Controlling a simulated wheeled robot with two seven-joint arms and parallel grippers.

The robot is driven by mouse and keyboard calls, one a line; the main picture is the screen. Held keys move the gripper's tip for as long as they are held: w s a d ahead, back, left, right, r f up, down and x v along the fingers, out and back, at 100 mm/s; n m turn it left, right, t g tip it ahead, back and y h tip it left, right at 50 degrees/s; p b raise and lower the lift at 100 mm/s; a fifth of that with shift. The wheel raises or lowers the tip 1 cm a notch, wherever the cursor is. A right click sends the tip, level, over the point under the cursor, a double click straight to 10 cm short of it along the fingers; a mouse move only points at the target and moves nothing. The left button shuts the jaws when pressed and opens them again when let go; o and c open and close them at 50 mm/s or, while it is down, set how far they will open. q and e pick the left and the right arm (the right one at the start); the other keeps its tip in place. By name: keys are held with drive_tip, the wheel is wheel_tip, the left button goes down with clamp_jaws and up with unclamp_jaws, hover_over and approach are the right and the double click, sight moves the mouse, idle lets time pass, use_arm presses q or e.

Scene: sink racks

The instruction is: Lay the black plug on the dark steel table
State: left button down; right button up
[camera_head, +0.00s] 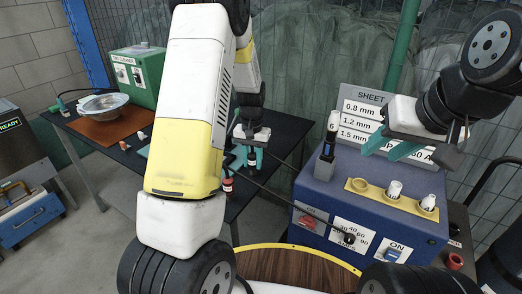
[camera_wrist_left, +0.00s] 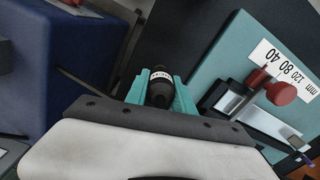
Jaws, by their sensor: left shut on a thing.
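My left gripper (camera_head: 250,157) is shut on the black plug (camera_head: 251,162), which carries a pale label band. In the left wrist view the plug (camera_wrist_left: 160,91) sits between the teal fingers (camera_wrist_left: 161,96), its end facing the camera. The dark steel table (camera_head: 285,132) stands behind and under the left gripper in the head view; its dark top also shows in the wrist view (camera_wrist_left: 188,35). I cannot tell whether the plug touches the top. My right gripper (camera_head: 392,148) is open and empty, in front of the sheet sign.
A blue welder box (camera_head: 315,190) stands right of the table, with a yellow holder (camera_head: 372,193) on top. A black cable (camera_head: 290,208) runs to its front. A teal plate with a red-knobbed tool (camera_wrist_left: 280,93) lies beside the plug. A bowl (camera_head: 103,103) and green box (camera_head: 147,77) are further left.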

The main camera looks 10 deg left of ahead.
use_arm(q)
drive_tip(key=c, duration=1.1)
unclamp_jaws()
drive_tip(key=shift+f, duration=0.1)
wheel_tip(320, 180, up, 11)
drive_tip(key=shift+r, duration=0.1)
drive_tip(key=shift+s+r, duration=0.1)
drive_tip(key=shift+r, duration=0.6)
drive_tip(key=s+r+t, duration=0.2)
drive_tip(key=s+r, duration=0.2)
drive_tip(key=s, duration=0.4)
drive_tip(key=s+d+r+t+h, duration=0.1)
drive_tip(key=s+r+t, duration=0.1)
drive_tip(key=s+r, duration=0.3)
drive_tip(key=s+d+r+t+h, duration=0.1)
drive_tip(key=s+r, duration=0.3)
drive_tip(key=s, duration=0.7)
drive_tip(key=shift+s+d+r+t, duration=0.15)
drive_tip(key=shift+r+t, duration=0.2)
drive_tip(key=shift+t, duration=0.25)
